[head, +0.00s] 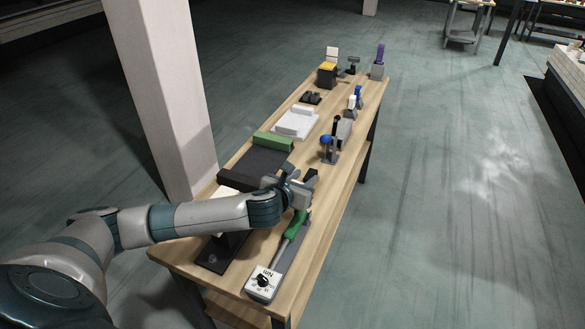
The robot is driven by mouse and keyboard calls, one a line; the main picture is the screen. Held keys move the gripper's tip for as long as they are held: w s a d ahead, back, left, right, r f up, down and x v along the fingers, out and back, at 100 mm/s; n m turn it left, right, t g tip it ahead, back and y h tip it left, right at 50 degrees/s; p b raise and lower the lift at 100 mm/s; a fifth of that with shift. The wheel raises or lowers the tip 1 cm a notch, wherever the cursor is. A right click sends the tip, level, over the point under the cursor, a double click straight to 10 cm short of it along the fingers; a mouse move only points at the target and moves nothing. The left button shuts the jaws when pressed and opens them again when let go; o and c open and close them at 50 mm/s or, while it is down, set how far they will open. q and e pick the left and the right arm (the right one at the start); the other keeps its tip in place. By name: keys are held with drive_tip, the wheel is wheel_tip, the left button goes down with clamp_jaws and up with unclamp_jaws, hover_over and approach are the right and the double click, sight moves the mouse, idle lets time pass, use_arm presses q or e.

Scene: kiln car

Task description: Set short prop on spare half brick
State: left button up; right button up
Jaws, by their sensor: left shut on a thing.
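My left gripper (304,186) is over the near half of a long wooden bench (335,165). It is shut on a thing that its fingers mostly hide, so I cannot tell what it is. A dark piece (312,174) shows right by the fingertips. I cannot pick out the short prop or the spare half brick with certainty. A white stepped block (296,122) lies farther along the bench. My right gripper is not in view.
A green-handled tool (296,224) lies just below the gripper, near a white dial box (264,283). A dark tray with a green bar (273,141) is beyond my wrist. Several small stands line the far bench. A pale pillar (165,90) rises at left.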

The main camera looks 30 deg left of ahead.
use_arm(q)
drive_tip(key=s+d+r+h, duration=0.1)
drive_tip(key=s+d+r, duration=0.2)
drive_tip(key=s+d, duration=0.8)
drive_tip(key=s, duration=0.3)
drive_tip(key=shift+d+r+m+b, duration=0.3)
drive_tip(key=shift+d+r+b, duration=0.05)
drive_tip(key=shift+d+b, duration=0.05)
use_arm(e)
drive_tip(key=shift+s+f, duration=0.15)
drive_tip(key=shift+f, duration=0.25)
use_arm(q)
drive_tip(key=shift+s, duration=0.1)
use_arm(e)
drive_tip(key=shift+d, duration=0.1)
